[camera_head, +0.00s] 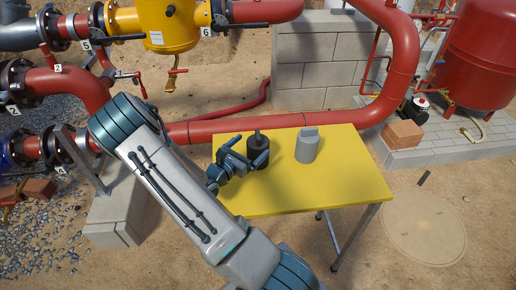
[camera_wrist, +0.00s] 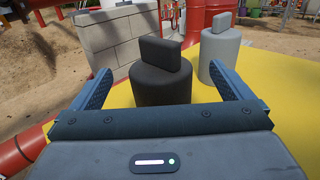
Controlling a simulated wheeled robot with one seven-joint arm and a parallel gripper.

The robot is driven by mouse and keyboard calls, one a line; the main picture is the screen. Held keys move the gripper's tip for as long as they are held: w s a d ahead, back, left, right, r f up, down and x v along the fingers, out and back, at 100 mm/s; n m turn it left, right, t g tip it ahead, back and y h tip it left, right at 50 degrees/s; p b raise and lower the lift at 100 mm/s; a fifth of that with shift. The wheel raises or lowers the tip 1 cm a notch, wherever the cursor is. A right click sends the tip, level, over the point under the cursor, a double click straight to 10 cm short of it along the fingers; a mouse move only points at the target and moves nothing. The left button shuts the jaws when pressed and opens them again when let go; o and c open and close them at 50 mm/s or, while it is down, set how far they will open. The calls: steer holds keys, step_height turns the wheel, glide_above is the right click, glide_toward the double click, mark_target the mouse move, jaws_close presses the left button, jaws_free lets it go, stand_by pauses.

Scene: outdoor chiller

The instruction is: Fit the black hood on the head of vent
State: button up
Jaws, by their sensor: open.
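The black hood (camera_head: 256,152) is a dark cylinder with an upright flat tab on top. It stands upright on the yellow table (camera_head: 320,193), and it also shows in the wrist view (camera_wrist: 162,82). My gripper (camera_head: 246,160) is open, its blue fingers (camera_wrist: 169,88) to either side of the black hood's near side in the wrist view. I cannot tell whether they touch it. A grey hood of the same shape (camera_head: 307,145) stands upright to the right of it, also in the wrist view (camera_wrist: 220,58). I cannot make out the vent's head for certain.
Red pipes (camera_head: 250,131) run behind the table, with a block wall (camera_head: 315,75) beyond. A yellow vessel (camera_head: 168,25) is at the upper left and a red tank (camera_head: 483,60) at the right. The table's right and front parts are clear.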

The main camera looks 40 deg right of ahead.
mark_target(258, 134)
steer(key=x, duration=0.1)
steer(key=p+x, duration=0.1)
steer(key=x, duration=0.1)
steer(key=f+x, duration=0.1)
steer(key=x, duration=0.1)
steer(key=shift+r, duration=0.1)
steer(key=c, duration=1.1)
steer(key=shift+c, duration=0.2)
steer(key=shift+r, duration=0.75)
step_height(258, 134, up, 2)
steer(key=shift+r, duration=0.2)
steer(key=s+d+r+b, duration=0.2)
steer(key=s+r, duration=0.5)
steer(key=s, duration=0.4)
steer(key=shift+s, duration=0.25)
steer(key=shift+o, duration=0.4)
